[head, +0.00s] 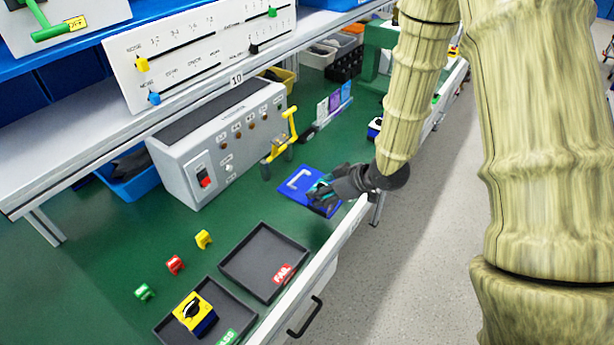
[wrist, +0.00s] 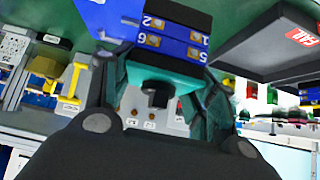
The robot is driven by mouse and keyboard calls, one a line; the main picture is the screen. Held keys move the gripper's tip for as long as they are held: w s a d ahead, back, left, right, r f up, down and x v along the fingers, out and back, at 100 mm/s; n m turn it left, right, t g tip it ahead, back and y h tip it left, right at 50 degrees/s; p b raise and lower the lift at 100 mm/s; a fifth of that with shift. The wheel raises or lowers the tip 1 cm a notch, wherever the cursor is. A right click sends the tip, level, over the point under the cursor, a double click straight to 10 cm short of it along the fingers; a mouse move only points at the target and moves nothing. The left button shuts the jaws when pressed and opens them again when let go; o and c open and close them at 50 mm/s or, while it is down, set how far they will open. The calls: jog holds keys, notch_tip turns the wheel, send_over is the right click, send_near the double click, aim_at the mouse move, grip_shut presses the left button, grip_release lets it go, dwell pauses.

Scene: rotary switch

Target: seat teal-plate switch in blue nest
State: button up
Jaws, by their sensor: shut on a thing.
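My gripper (head: 322,196) is low over the front edge of the bench, at the right part of the blue nest. In the wrist view its two fingers (wrist: 160,92) are closed on the sides of the teal-plate switch (wrist: 165,72). The switch has a black knob towards my palm and blue contact blocks numbered 1, 2, 5 and 6 beyond the plate. In the head view the fingers hide most of the switch. The blue nest (head: 291,183) is a flat blue plate with a white bracket, partly covered by my gripper. I cannot tell whether the switch touches it.
A FAIL tray (head: 262,262) is empty at the left front. A PASS tray (head: 165,328) holds a yellow-plate switch (head: 195,313). A yellow toggle clamp (head: 281,140) and a grey test box (head: 220,140) stand behind the nest. Small coloured pieces lie at left.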

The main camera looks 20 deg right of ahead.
jog(key=shift+w+a+f+p, duration=0.1)
jog(key=shift+w+f+p, duration=0.8)
jog(key=shift+w, duration=1.6)
jog(key=shift+w+a+f+p, duration=0.1)
jog(key=shift+w+f+p, duration=0.8)
jog(key=shift+w, duration=1.55)
jog(key=shift+w+a+f+p, duration=0.1)
jog(key=shift+w+f+p, duration=0.75)
jog(key=shift+w, duration=1.65)
jog(key=shift+r, duration=0.2)
jog(key=o, duration=1.1)
jog(key=shift+o, duration=0.2)
jog(key=shift+d+r, duration=0.1)
jog(key=shift+d, duration=0.05)
jog(key=b+v, duration=0.2)
jog(key=v, duration=1)
